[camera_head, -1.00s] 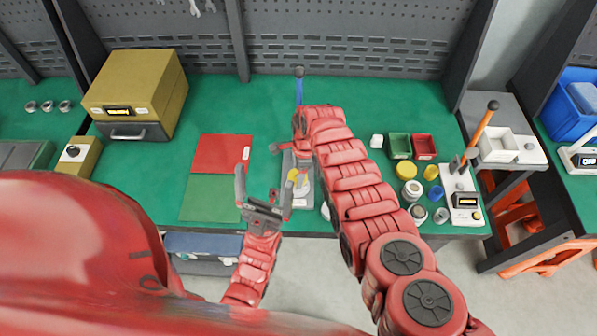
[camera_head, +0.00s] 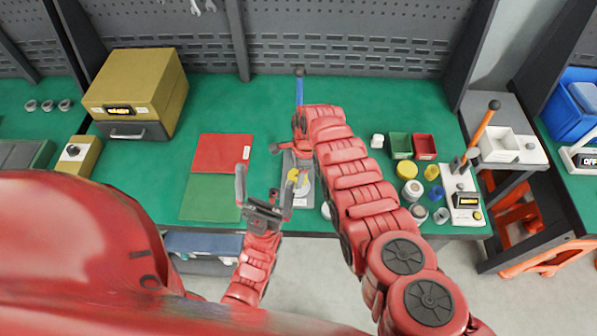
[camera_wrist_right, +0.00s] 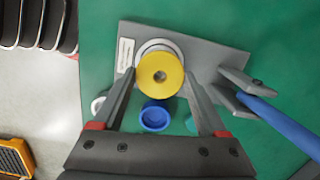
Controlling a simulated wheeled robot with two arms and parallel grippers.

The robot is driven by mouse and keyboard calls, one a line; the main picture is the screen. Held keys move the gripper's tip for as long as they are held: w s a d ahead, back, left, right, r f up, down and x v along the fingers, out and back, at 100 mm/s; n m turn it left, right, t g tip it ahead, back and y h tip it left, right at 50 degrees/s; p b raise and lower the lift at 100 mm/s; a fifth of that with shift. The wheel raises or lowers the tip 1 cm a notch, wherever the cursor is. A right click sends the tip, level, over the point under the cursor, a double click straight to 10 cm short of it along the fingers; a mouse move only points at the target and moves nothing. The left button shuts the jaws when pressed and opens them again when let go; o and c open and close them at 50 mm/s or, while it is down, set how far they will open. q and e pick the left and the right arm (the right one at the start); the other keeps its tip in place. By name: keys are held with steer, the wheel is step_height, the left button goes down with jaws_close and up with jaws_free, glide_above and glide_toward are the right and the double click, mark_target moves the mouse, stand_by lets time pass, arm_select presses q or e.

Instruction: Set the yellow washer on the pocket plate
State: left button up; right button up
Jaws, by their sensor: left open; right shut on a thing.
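The yellow washer (camera_wrist_right: 160,75), a thick ring with a dark centre hole, is between the fingertips of my right gripper (camera_wrist_right: 161,83), which is shut on it. The grey pocket plate (camera_wrist_right: 213,52) lies under it, with a white round part (camera_wrist_right: 150,45) showing past the washer's edge. I cannot tell whether the washer touches the plate. My left gripper (camera_head: 265,188) is open and empty, just left of the plate.
A blue-handled toggle clamp (camera_head: 299,95) stands at the plate's far end. A blue round cup (camera_wrist_right: 155,117) is close to my right fingers. Red (camera_head: 222,153) and green (camera_head: 210,196) mats lie left. Small bins (camera_head: 400,145) and several round parts are right.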

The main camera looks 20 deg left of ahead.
steer(key=shift+f, duration=0.25)
steer(key=o, duration=0.9)
step_height(320, 180, up, 7)
steer(key=p, duration=0.6)
steer(key=shift+r+p, duration=0.1)
steer(key=shift+p, duration=0.25)
